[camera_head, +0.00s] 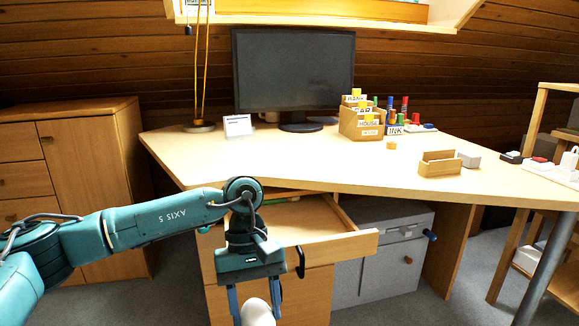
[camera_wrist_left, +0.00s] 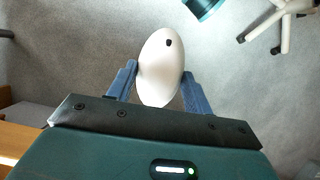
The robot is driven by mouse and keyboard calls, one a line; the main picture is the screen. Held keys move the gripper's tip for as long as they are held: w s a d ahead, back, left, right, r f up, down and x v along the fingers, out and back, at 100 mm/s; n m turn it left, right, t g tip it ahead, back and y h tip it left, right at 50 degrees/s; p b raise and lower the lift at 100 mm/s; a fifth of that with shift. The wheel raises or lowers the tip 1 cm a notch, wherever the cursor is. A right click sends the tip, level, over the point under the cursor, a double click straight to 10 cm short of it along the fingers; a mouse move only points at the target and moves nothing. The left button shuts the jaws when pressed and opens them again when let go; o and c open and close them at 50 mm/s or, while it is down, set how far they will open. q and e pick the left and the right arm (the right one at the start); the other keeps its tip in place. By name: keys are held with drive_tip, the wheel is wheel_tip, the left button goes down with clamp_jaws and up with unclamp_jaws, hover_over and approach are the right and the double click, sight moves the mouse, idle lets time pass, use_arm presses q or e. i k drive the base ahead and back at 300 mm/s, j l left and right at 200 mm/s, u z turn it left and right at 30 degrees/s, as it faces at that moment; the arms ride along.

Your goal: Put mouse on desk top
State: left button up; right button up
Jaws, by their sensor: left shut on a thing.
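A white computer mouse (camera_wrist_left: 160,68) with a small dark spot is held between the blue fingers of my left gripper (camera_wrist_left: 158,88) in the left wrist view. In the head view my left gripper (camera_head: 257,306) hangs at the bottom middle, in front of the open drawer, with the mouse (camera_head: 257,313) partly cut off by the lower edge. The light wood desk top (camera_head: 300,160) lies above and behind the gripper. My right gripper is not in either view.
An open drawer (camera_head: 330,244) juts out under the desk. On the desk stand a monitor (camera_head: 293,72), a white card (camera_head: 238,126), a wooden organizer (camera_head: 362,122) with pens and a small wooden box (camera_head: 439,165). The desk's front middle is clear.

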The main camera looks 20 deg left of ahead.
sight(269, 159)
drive_tip(key=z, duration=0.85)
drive_tip(key=j+z, duration=0.15)
drive_tip(key=z, duration=0.7)
drive_tip(key=j+z, duration=0.1)
drive_tip(key=z, duration=0.75)
drive_tip(key=j+z, duration=0.1)
drive_tip(key=z, duration=0.7)
drive_tip(key=j+z, duration=0.1)
drive_tip(key=z, duration=1.6)
drive_tip(key=k+z, duration=0.1)
drive_tip(key=z, duration=1.6)
drive_tip(key=k+l+z, duration=0.2)
drive_tip(key=l, duration=0.65)
drive_tip(key=i+l+u, duration=0.1)
drive_tip(key=l+u, duration=0.4)
drive_tip(key=l, duration=0.4)
drive_tip(key=l+u, duration=0.5)
drive_tip(key=l, duration=0.4)
